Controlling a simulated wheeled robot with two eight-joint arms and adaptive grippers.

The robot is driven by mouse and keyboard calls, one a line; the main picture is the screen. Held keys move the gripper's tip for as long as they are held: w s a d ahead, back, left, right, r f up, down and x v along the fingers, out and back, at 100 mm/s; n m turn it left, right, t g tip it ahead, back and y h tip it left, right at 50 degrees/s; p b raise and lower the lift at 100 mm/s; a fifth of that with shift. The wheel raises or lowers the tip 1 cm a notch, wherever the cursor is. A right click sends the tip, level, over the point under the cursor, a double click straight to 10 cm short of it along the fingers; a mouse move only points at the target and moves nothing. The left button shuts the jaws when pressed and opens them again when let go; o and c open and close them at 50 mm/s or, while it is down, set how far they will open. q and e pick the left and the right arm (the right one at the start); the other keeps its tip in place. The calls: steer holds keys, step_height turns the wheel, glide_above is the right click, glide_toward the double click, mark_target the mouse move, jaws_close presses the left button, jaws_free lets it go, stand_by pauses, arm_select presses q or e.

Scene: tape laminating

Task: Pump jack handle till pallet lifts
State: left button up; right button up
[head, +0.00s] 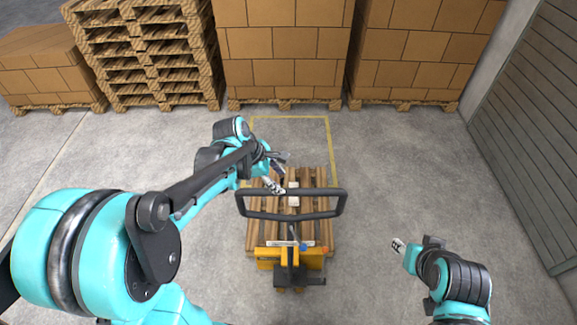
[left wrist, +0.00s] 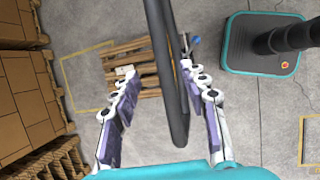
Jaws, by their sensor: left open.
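The jack handle is a black loop (head: 292,215) in the middle of the head view, above the yellow pallet jack (head: 313,262). The wooden pallet (head: 321,232) lies under and beyond the loop. My left gripper (head: 279,172) is open near the loop's far left corner. In the left wrist view a black handle bar (left wrist: 167,62) runs between the spread fingers of the left gripper (left wrist: 157,72). I see no finger closed on it; its exact depth is unclear. The pallet (left wrist: 118,68) shows behind. My right gripper (head: 398,244) is at the right, apart from the jack; its finger opening is unclear.
Stacked cardboard boxes (head: 285,50) on pallets and a stack of empty pallets (head: 150,55) line the back. A yellow floor outline (head: 290,116) lies beyond the pallet. A ribbed shutter wall (head: 535,130) is at the right. Concrete floor is clear on both sides.

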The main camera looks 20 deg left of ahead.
mark_target(289, 190)
arm_select(q)
steer(key=shift+d+f, duration=0.2)
steer(key=shift+f, duration=0.15)
steer(key=x, duration=0.6)
steer(key=shift+d+f, duration=0.15)
steer(key=shift+f, duration=0.2)
jaws_close()
